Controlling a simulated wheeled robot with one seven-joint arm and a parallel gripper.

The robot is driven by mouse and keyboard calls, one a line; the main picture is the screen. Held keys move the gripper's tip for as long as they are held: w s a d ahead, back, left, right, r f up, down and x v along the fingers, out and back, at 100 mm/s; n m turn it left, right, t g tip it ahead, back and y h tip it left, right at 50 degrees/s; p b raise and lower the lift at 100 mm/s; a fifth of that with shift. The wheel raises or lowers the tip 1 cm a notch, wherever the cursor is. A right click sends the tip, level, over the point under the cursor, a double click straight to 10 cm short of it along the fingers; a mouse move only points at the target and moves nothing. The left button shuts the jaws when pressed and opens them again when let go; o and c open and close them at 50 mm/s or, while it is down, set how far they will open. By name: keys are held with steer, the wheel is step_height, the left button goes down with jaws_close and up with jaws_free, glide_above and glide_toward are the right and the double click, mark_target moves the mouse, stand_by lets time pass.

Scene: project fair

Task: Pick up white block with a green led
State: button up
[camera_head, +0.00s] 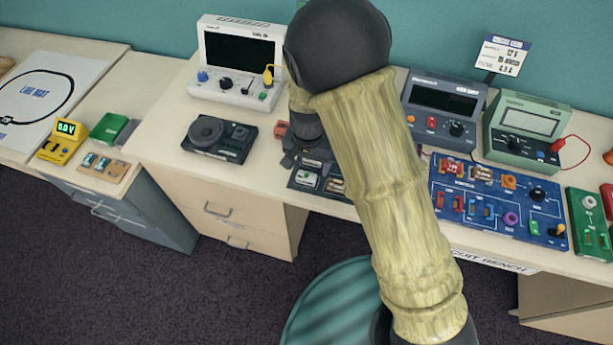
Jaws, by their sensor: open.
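My gripper (300,158) is dark and points down at the front middle of the bench, left of my arm. It is open, and I see nothing held in it. Just below it a dark tray or board (318,190) holds small blocks. One is a small pale block with a greenish top (307,179), which may be the white block with a green LED; it is too small to be sure. The gripper is above and behind it, and I cannot tell whether they touch. My arm hides the bench to the right of it.
A white instrument (237,62) and a black device with a dial (218,138) stand left. A blue component board (497,203), a dark blue meter (441,110) and a green meter (524,130) stand right. A yellow meter (62,142) sits on the lower left cabinet.

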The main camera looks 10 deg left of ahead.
mark_target(307, 173)
steer(key=shift+a+f+p, duration=0.1)
steer(key=shift+f+p, duration=0.3)
steer(key=shift+f, duration=1.85)
steer(key=c, duration=1.1)
